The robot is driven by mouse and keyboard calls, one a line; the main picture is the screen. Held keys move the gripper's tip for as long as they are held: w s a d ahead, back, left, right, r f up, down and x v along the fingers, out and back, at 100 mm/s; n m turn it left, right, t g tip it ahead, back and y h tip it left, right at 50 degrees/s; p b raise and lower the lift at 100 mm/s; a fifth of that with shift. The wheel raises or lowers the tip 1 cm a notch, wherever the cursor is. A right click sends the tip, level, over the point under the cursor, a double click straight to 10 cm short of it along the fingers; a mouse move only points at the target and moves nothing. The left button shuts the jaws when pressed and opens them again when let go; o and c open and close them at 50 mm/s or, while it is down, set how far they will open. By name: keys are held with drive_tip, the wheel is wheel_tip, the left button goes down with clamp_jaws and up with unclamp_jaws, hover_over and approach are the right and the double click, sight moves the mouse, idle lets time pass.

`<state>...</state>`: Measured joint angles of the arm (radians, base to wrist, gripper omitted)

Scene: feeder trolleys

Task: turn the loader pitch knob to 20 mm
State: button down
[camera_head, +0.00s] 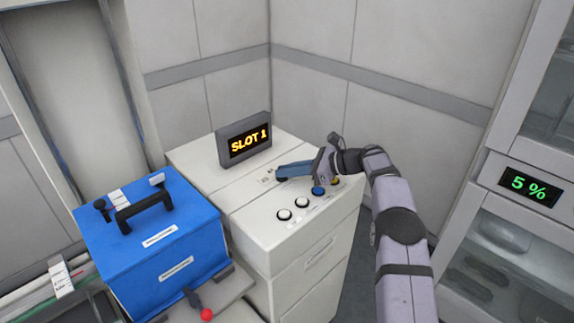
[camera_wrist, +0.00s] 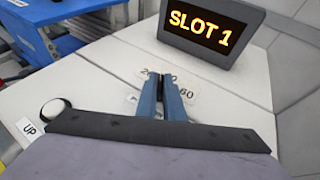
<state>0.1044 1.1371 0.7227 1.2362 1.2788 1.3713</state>
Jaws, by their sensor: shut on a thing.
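The loader pitch knob is mostly hidden by my gripper; a small dark part (camera_wrist: 160,80) shows between the fingertips in the wrist view. My gripper (camera_head: 279,175), with its blue fingers, is shut on it at the top of the white cabinet (camera_head: 312,255). In the wrist view my gripper (camera_wrist: 161,82) reaches to a pale scale label (camera_wrist: 188,94) where "60" is readable. The other scale marks are partly covered, so I cannot tell which mark the knob points to.
A display (camera_head: 245,140) reading "SLOT 1" stands behind the knob. Several round buttons, including a white one (camera_head: 283,214) and a blue one (camera_head: 318,191), line the front of the cabinet top. A blue box (camera_head: 150,240) with a black handle stands at left. A red-tipped lever (camera_head: 205,313) is below it.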

drive_tip(key=shift+r, duration=0.15)
drive_tip(key=c, duration=1.9)
unclamp_jaws()
drive_tip(key=shift+o, duration=0.2)
drive_tip(key=b+v, duration=0.2)
drive_tip(key=v, duration=0.3)
drive_tip(key=shift+d, duration=0.4)
drive_tip(key=shift+v, duration=0.8)
drive_tip(key=shift+o, duration=0.5)
